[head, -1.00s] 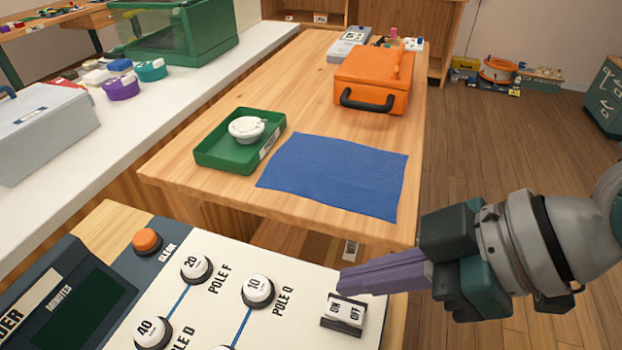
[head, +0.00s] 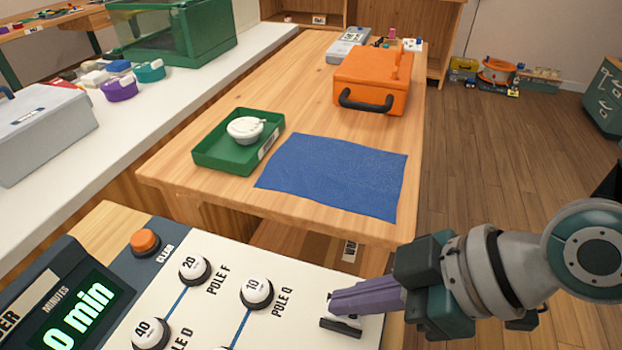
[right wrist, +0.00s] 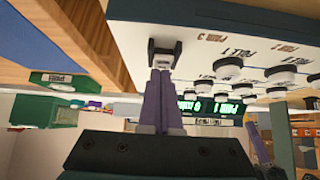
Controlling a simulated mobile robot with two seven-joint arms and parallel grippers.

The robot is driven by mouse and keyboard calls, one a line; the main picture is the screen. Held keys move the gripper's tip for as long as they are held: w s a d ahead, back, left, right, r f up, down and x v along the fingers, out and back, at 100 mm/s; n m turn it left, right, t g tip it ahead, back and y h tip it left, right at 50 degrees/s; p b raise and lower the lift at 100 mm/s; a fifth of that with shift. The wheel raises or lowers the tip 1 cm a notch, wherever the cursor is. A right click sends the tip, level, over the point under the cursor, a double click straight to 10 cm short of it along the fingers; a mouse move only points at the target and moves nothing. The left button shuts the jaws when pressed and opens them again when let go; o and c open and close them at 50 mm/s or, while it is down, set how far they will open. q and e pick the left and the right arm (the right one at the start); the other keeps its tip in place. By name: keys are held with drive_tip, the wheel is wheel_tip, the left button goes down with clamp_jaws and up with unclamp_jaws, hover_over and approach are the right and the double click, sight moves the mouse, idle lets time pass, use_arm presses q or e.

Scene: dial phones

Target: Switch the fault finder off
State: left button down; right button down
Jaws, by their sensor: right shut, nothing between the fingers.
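The fault finder is a white panel (head: 290,290) with a dark side section, at the bottom of the head view. Its display (head: 78,318) is lit green and reads "0 min"; part is cut off. The ON/OFF rocker switch (head: 341,326) sits at the panel's right corner, its labels mostly hidden by my fingers. My right gripper (head: 334,302) is shut and empty, with its purple fingertips at the switch. The right wrist view shows the switch (right wrist: 164,52) just ahead of the shut fingertips (right wrist: 160,74); contact is hard to judge.
Several round dials stand on the panel, including POLE Q (head: 257,292) and POLE F (head: 195,268), with an orange CLEAR button (head: 145,242). Beyond is a wooden table with a blue cloth (head: 335,175), a green tray (head: 218,155) and an orange case (head: 372,80).

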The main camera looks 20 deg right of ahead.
drive_tip(key=shift+w+a+r, duration=0.15)
drive_tip(key=shift+w+a, duration=0.25)
drive_tip(key=shift+a, duration=0.25)
drive_tip(key=shift+r+p, duration=0.3)
drive_tip(key=shift+p, duration=0.2)
drive_tip(key=r+p, duration=0.2)
drive_tip(key=p, duration=0.1)
drive_tip(key=r+p, duration=0.1)
drive_tip(key=r, duration=0.1)
drive_tip(key=shift+w+a+r, duration=0.1)
drive_tip(key=shift+w+a, duration=0.1)
drive_tip(key=shift+a, duration=0.1)
drive_tip(key=p+v, duration=0.1)
drive_tip(key=v, duration=0.8)
drive_tip(key=shift+a+r, duration=0.2)
drive_tip(key=shift+r, duration=0.2)
drive_tip(key=shift+w, duration=0.15)
